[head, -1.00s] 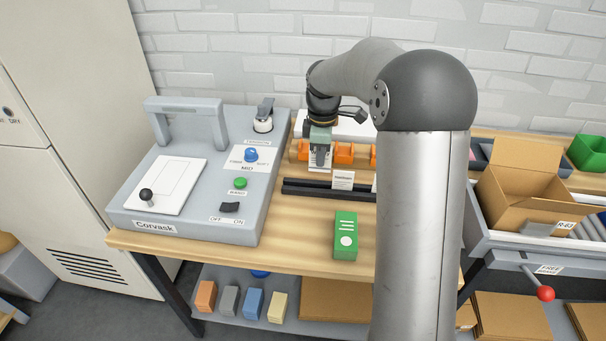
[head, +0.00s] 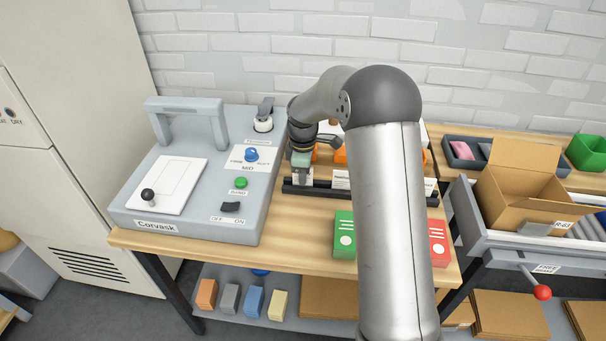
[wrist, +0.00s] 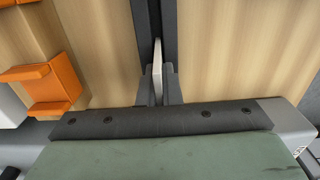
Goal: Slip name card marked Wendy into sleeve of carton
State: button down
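A pale card (wrist: 158,72) shows edge-on in the wrist view, upright at the dark slotted rail (head: 360,190). My gripper (head: 302,180) is low over the rail's left end, with one finger on each side of this card. Whether the fingers press on it or stand slightly apart I cannot tell. Its name is not readable. Another white card (head: 341,180) stands in the rail to the right, partly hidden by my arm. The open cardboard carton (head: 510,190) sits at the right, with a grey sleeve-like piece (head: 538,229) and an R-63 label on its front.
The grey Corvask machine (head: 190,180) stands left of my gripper. A green box (head: 344,240) and a red box (head: 438,242) lie at the bench front. Orange holders (wrist: 45,85) stand behind the rail. A red-knobbed lever (head: 542,292) juts out below the carton.

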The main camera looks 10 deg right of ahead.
jog(key=shift+f, duration=0.2)
jog(key=c, duration=1.6)
grip_release()
jog(key=shift+r, duration=0.15)
notch_tip(320, 180, up, 12)
jog(key=shift+f, duration=0.15)
jog(key=shift+s+r, duration=0.1)
jog(key=shift+r, duration=0.15)
jog(key=s+f+m, duration=0.1)
jog(key=s+m, duration=0.3)
jog(key=s, duration=0.7)
jog(key=s+f+m, duration=0.1)
jog(key=s+m, duration=0.4)
jog(key=s, duration=0.7)
jog(key=s+a+f+m, duration=0.1)
jog(key=s+m, duration=0.3)
jog(key=s, duration=0.7)
jog(key=shift+s+m, duration=0.3)
jog(key=shift+m, duration=0.1)
